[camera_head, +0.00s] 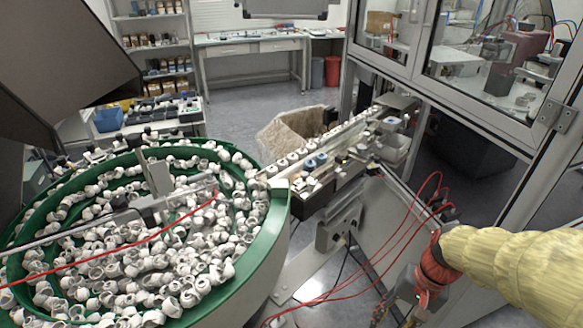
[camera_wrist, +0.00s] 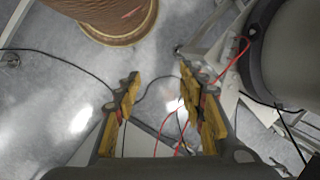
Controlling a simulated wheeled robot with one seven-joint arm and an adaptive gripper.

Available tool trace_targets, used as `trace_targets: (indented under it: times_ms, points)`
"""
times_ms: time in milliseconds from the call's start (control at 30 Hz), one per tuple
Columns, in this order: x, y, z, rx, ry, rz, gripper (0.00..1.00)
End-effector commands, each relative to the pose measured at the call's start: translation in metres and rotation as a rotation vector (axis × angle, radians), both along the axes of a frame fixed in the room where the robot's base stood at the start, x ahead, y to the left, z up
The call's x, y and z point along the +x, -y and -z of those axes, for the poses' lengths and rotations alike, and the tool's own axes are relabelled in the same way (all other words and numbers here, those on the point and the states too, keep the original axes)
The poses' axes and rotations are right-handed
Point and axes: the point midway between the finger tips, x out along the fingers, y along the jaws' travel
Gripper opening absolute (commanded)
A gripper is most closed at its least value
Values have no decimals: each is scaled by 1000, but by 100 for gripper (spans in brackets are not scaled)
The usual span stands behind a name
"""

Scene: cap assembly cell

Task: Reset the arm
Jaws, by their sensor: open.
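My gripper (camera_wrist: 158,80) is open and empty in the wrist view. Its two yellow-padded fingers stand apart, with grey floor, cables and part of a metal frame beyond them. In the head view my arm, in a pale yellow sleeve, reaches in from the right edge to a red-orange wrist section low in the picture. The fingers cannot be made out clearly there. My arm is to the right of the feeder bowl and the conveyor track, apart from both.
A green-rimmed feeder bowl (camera_head: 273,228) full of white caps fills the left. A conveyor track (camera_head: 322,152) runs from it towards a glazed machine cabinet (camera_head: 490,115). Red hoses (camera_head: 398,245) loop near my wrist. A brown round container (camera_wrist: 112,22) stands beyond my fingers. Open floor lies behind.

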Motion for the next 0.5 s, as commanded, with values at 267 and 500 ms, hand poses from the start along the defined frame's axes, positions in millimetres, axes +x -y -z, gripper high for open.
trace_targets:
  times_ms: [267,500]
  points:
    - [-21,1,-79,-240,268,-247,40]
    - [-37,-21,-141,-326,491,-357,40]
